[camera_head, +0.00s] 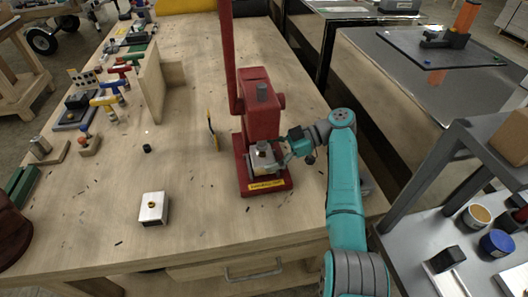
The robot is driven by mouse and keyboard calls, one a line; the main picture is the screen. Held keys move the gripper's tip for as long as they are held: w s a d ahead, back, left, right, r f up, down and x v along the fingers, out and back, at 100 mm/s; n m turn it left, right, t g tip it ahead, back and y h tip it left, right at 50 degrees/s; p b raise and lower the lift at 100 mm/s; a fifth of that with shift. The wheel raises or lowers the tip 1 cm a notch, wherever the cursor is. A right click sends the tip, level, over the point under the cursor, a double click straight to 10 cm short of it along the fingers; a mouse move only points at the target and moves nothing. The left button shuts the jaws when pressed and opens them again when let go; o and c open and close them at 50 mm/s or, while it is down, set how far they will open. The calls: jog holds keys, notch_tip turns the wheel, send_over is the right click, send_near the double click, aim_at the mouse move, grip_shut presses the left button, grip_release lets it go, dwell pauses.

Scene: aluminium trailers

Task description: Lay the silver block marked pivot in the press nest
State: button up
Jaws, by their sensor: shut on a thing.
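The red press (259,105) stands on the wooden bench, with a yellow label on the front of its base. A small silver block (264,157) is at the press, just above its base and under the ram. My gripper (286,150) reaches in from the right and is shut on this block's right side. The nest is largely hidden by the block, and I cannot tell whether the block rests in it or is held just above. Any pivot marking is too small to read.
A small black cylinder (147,149) stands on the bench left of the press. A thin upright dark and yellow item (212,131) is close to the press's left side. The front middle of the bench is clear.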

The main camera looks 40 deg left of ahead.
jog(key=shift+s+f, duration=0.15)
jog(key=shift+f, duration=0.4)
jog(key=shift+f, duration=0.1)
jog(key=o, duration=1.3)
jog(key=shift+o, duration=0.2)
jog(key=shift+d, duration=0.15)
jog(key=shift+v, duration=3.65)
